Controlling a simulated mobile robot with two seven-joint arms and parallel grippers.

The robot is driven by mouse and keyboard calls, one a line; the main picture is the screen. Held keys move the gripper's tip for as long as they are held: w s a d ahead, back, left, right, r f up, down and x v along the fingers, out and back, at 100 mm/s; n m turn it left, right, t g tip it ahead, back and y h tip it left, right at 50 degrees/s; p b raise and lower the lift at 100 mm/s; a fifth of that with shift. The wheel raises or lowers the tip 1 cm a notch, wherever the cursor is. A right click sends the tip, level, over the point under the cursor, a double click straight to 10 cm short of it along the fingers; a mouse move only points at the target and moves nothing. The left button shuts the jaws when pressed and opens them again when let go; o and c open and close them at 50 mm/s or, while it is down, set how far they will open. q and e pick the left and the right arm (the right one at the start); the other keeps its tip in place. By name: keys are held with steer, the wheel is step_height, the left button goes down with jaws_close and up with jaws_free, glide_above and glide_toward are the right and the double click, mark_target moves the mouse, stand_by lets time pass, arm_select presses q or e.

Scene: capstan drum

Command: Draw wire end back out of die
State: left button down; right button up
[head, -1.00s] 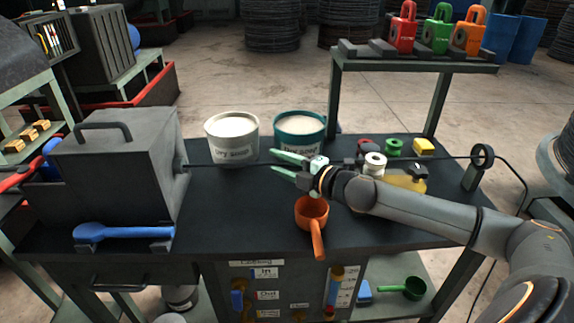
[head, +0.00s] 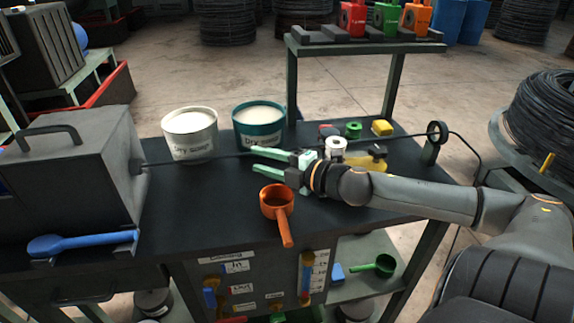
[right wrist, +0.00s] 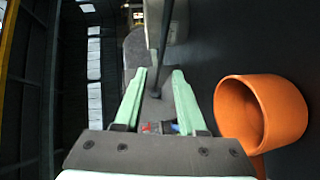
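The dark wire (head: 190,160) runs from the right face of the grey die box (head: 75,170) across the table toward my right gripper. Where it meets the box I cannot tell how deep it sits. My right gripper (head: 256,161) has its two green fingers apart. In the right wrist view the wire (right wrist: 165,30) passes between the fingers (right wrist: 160,78), with gaps on both sides. Farther right, the wire goes through an upright ring guide (head: 437,132). My left gripper is out of view.
A white bucket (head: 190,150) and a teal bucket (head: 260,138) of powder stand behind the wire. An orange ladle (head: 277,205) sits close in front of my right gripper. A blue spoon (head: 85,242) rests before the box. Spools (head: 336,147) stand behind my right arm.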

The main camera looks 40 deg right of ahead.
steer(key=p+v, duration=0.2)
steer(key=v, duration=0.4)
stand_by(0.3)
